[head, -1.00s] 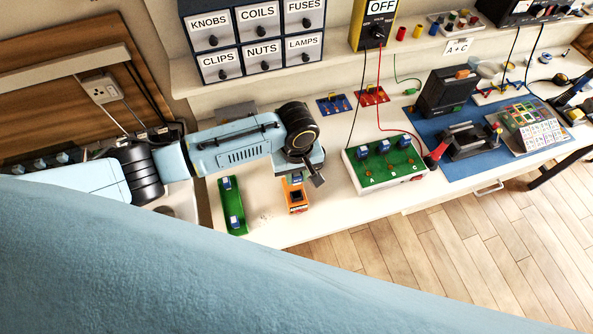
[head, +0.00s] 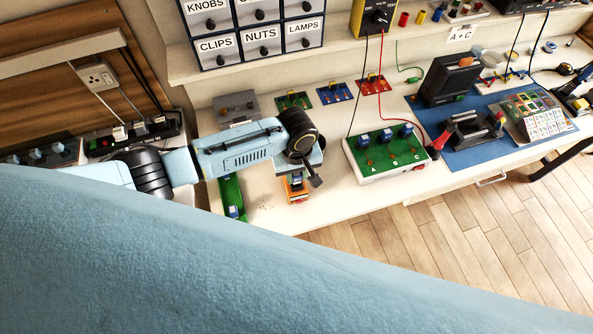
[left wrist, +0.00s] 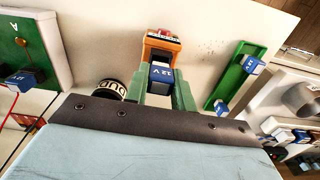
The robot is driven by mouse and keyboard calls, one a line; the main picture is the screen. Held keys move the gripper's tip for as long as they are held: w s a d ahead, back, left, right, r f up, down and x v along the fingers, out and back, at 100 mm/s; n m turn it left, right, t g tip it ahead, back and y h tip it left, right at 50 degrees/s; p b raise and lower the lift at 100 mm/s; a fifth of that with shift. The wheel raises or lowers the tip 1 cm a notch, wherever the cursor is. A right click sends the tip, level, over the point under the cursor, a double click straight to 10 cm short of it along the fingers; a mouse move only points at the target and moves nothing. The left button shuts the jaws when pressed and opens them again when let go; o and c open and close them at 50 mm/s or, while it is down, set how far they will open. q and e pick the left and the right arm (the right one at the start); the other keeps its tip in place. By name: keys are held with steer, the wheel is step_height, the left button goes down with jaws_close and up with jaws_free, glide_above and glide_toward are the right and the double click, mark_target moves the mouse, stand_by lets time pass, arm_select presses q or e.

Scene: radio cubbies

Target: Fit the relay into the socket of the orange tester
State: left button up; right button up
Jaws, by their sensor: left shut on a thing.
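My left gripper (left wrist: 160,84) has its green fingers shut on a blue relay (left wrist: 161,73) marked 12 V. The held relay also shows in the head view (head: 297,182), below the wrist. The orange tester (left wrist: 161,44) is straight beyond the relay in the left wrist view, with a red part on its far end. In the head view the tester (head: 297,198) is partly covered by the relay and gripper. The relay is over or at the tester's socket; I cannot tell whether it is seated. My right gripper is not in view.
A green rail (left wrist: 236,78) with blue relays lies beside the tester. A green board (head: 385,158) marked A, B, C with several blue relays stands to the right. A black can (left wrist: 108,89) is near the fingers in the wrist view. The front table edge is close.

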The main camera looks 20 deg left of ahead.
arm_select(q)
steer(key=shift+f+p, duration=0.1)
steer(key=shift+p, duration=0.4)
stand_by(1.2)
steer(key=shift+p, duration=0.3)
steer(key=shift+p, duration=0.35)
stand_by(0.5)
steer(key=shift+f+b, duration=0.7)
steer(key=shift+f, duration=0.45)
steer(key=o, duration=1)
steer(key=shift+o, duration=0.2)
step_height(320, 180, up, 13)
steer(key=p, duration=0.1)
steer(key=shift+r, duration=0.2)
